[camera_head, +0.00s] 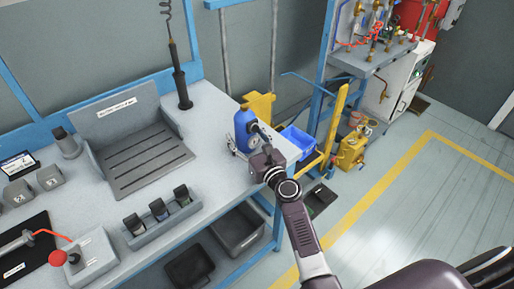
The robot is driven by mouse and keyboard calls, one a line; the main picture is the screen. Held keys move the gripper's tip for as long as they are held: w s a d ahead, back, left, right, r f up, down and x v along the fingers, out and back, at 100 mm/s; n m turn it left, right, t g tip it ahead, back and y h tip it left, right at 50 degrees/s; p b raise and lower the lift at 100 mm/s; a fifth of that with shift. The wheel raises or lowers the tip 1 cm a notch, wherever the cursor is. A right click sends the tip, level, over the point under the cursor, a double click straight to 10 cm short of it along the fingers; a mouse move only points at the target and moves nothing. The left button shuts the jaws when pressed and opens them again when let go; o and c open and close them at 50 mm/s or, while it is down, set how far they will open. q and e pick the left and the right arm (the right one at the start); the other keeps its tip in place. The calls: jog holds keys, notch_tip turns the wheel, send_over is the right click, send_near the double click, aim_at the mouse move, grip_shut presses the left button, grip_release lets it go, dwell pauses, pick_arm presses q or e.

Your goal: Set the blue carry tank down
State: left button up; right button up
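The blue carry tank (242,134) is upright at the right end of the bench top (215,112), with a rounded, lighter blue top. My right gripper (256,130) reaches it from the right and front, and its dark finger meets or overlaps the tank's right side. The other finger is hidden, so I cannot tell whether the gripper is shut on the tank. The tank's lower right side is behind the gripper. I cannot tell whether its base touches the bench. My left gripper is not in view.
A grey slotted tray (146,158) and a holder with several dark-topped items (162,216) stand left of the tank. A yellow bracket (262,105) and a blue bin (294,143) are beyond the bench end. The bench top between tray and tank is clear.

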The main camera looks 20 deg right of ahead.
jog(key=s, duration=0.3)
jog(key=s+d, duration=0.1)
jog(key=s, duration=0.6)
jog(key=shift+s+d+b, duration=0.15)
jog(key=shift+s+b, duration=0.2)
jog(key=shift+s+d+r, duration=0.1)
jog(key=shift+s+r, duration=0.05)
jog(key=shift+s, duration=0.5)
